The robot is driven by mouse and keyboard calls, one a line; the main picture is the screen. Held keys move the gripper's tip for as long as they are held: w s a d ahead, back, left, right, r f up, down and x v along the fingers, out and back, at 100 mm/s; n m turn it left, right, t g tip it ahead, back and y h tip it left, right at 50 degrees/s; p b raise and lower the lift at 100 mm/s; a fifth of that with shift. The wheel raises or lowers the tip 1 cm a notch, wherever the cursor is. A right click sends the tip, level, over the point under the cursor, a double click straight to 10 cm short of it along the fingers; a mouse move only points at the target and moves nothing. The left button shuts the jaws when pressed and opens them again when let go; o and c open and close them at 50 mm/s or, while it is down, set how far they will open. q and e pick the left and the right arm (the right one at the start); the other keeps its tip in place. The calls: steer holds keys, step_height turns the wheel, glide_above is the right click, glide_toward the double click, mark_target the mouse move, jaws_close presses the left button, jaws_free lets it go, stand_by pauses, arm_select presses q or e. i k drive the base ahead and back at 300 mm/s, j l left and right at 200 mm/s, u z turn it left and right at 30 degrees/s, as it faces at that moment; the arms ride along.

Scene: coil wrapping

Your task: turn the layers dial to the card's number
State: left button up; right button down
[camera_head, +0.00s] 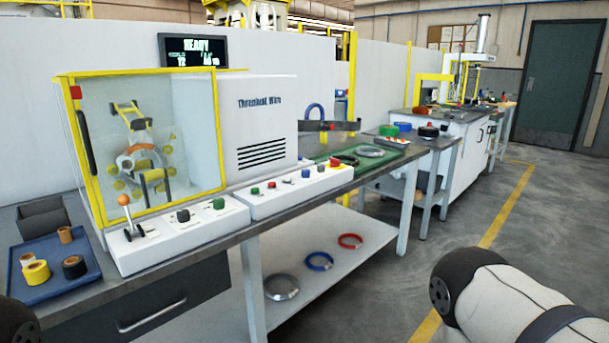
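The machine's white control ledge (160,250) runs along the front of the bench. It carries a lever with an orange ball (124,200), a black knob (183,215) and a green button (218,204). Labels are too small to read, so I cannot tell which knob is the layers dial. I cannot make out a card with a number. Neither gripper is in view; only parts of my arms show at the lower corners.
A wrapping machine with a yellow-framed clear door (195,130) stands behind the ledge. A blue tray (50,265) with tape rolls lies at left, and a green mat (385,155) at right. Coloured rings lie on the lower shelf (330,225).

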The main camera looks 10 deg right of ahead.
mark_target(306, 173)
steer(key=i+z, duration=0.4)
steer(key=i+j+z, duration=0.2)
steer(key=z, duration=0.15)
steer(key=i, duration=0.1)
